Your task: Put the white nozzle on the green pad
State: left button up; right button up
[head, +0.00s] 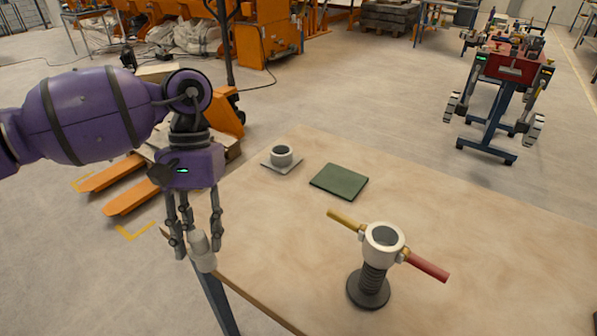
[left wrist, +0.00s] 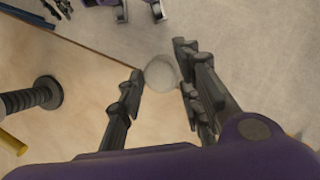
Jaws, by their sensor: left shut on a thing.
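The white nozzle (head: 202,256) is a small pale piece with a narrower top. It hangs at the fingertips of my left gripper (head: 196,236), by the table's left edge. In the left wrist view the nozzle (left wrist: 160,71) shows as a round pale shape between the fingertips (left wrist: 158,80). The left gripper is shut on it, with the fingers pointing down. The green pad (head: 339,182) lies flat on the table, to the right of and beyond the gripper, with nothing on it.
A black-based stand with a white ring head (head: 384,239) and yellow and red handles is nearer. The table (head: 480,260) is otherwise mostly clear.

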aim_at(340, 179)
jog(key=i+j+z, duration=0.2)
jog(key=j, duration=0.2)
jog(key=i+j+z, duration=0.15)
jog(key=i+j, duration=0.15)
jog(key=i+j+z, duration=0.15)
jog(key=z, duration=0.3)
jog(key=i+j+z, duration=0.1)
jog(key=j+z, duration=0.35)
jog(key=i+j+z, duration=0.1)
jog(key=z, duration=0.35)
jog(key=k+j, duration=0.05)
jog(key=j, duration=0.05)
